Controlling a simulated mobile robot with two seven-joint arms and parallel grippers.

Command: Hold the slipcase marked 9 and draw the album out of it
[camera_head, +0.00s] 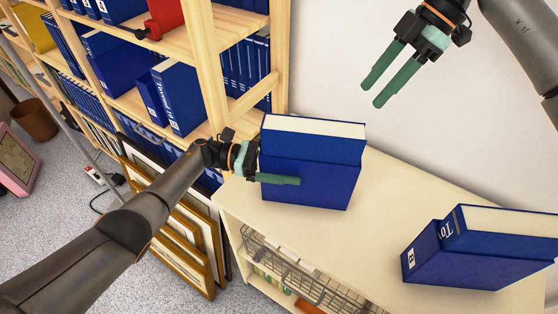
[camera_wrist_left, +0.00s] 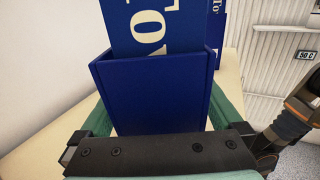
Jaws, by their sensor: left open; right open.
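A blue slipcase (camera_head: 305,187) stands upright on the pale shelf unit's top, with a blue album (camera_head: 313,143) sticking up out of it, cream page edges on top. No 9 shows on the faces I see. My left gripper (camera_head: 279,178) is open, with its fingers on either side of the slipcase; the far finger is hidden in the head view. In the left wrist view the slipcase (camera_wrist_left: 155,95) stands between the fingers and the album (camera_wrist_left: 163,27) shows large pale letters. My right gripper (camera_head: 378,92) is open and empty, above and to the right of the album.
A wooden bookcase (camera_head: 212,75) with blue volumes stands close at left. Framed prints (camera_head: 190,235) lean below.

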